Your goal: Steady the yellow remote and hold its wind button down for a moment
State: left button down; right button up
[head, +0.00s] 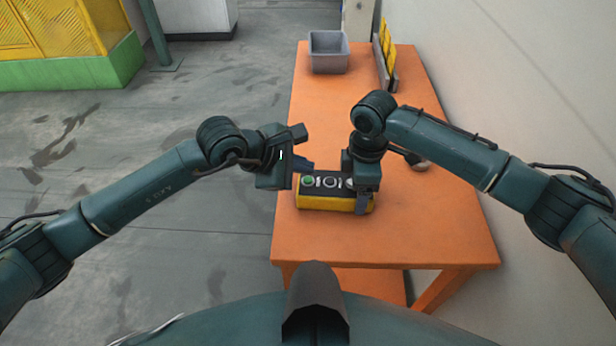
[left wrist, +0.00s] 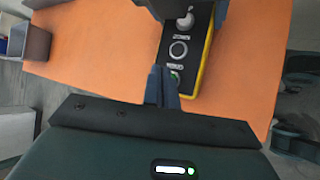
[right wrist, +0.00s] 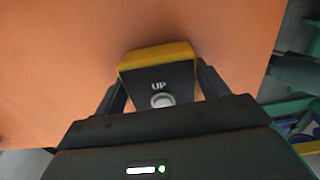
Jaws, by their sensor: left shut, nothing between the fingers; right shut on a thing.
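The yellow remote (head: 335,203) lies on the orange table with its black face up. A green button (head: 309,181) is at its left end, a ring-shaped control in the middle, and a pale knob shows at the right in the left wrist view (left wrist: 186,20). My right gripper (head: 362,198) is shut on the remote's right end, one finger on each side; the right wrist view shows that end (right wrist: 160,70) marked UP. My left gripper (head: 306,165) is shut and empty. Its fingertips (left wrist: 162,88) are close beside the green button (left wrist: 175,77); I cannot tell whether they touch it.
The orange table (head: 430,225) is mostly clear. A grey bin (head: 328,55) and a rack with yellow pieces (head: 387,52) stand at its far end. A small round thing (head: 420,165) lies right of my right gripper. A wall runs along the right.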

pick_arm(q)
notch_tip(320, 180, up, 5)
jog(key=shift+f, duration=0.15)
dwell(0.6)
pick_arm(e)
jog(key=o, duration=1.3)
jog(key=shift+r, duration=0.1)
notch_tip(320, 180, up, 12)
jog(key=shift+f, duration=0.1)
